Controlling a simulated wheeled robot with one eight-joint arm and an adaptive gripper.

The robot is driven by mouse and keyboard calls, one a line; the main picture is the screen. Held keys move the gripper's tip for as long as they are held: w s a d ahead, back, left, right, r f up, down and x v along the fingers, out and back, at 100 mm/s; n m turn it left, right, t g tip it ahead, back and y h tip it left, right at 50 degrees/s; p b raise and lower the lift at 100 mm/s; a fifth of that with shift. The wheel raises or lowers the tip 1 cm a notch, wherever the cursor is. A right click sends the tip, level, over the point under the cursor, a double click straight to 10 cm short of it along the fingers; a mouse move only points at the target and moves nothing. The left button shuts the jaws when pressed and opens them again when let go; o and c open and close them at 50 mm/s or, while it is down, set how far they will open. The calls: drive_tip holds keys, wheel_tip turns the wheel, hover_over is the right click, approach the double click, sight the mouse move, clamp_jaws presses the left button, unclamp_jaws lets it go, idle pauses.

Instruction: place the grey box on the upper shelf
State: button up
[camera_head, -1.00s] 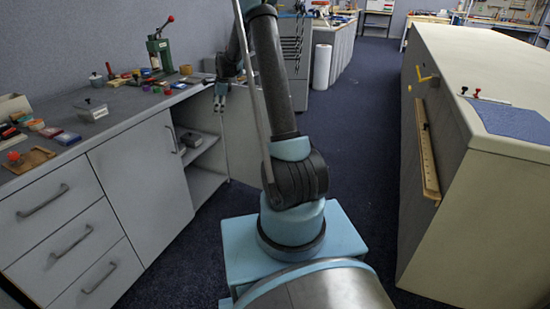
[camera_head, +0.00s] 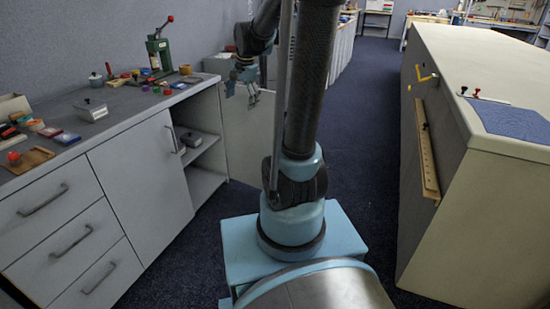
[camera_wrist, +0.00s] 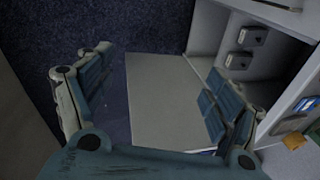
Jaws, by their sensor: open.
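A light grey box (camera_head: 91,110) with a small knob on its lid sits on the grey counter in the head view. The open cabinet below has an upper shelf (camera_head: 207,144), where a darker grey box (camera_head: 191,139) stands near the left side. The wrist view shows two small grey boxes with dark knobs, one box (camera_wrist: 252,36) beside another box (camera_wrist: 237,62), inside the cabinet. My gripper (camera_head: 241,94) is open and empty, above and in front of the open cabinet door (camera_head: 246,135). Its spread fingers also show in the wrist view (camera_wrist: 160,68).
The counter (camera_head: 135,103) holds a green press (camera_head: 159,50), several small coloured items and a wooden tray (camera_head: 24,160). The open door sticks out into the aisle. A long white-topped table (camera_head: 480,65) stands at the right. Blue carpet between them is clear.

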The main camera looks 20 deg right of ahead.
drive_tip(key=s+d+f+n, duration=0.2)
drive_tip(key=s+f+n, duration=0.1)
drive_tip(key=s, duration=0.6)
drive_tip(key=s+d+f+n, duration=0.2)
drive_tip(key=s+f+n, duration=0.1)
drive_tip(key=s, duration=0.7)
drive_tip(key=s+d+f+n+h, duration=0.1)
drive_tip(key=s+d+f+n, duration=0.1)
drive_tip(key=s, duration=0.7)
drive_tip(key=shift+s+d+f+n, duration=0.2)
drive_tip(key=shift+s+f+n, duration=0.1)
drive_tip(key=shift+f+n, duration=0.55)
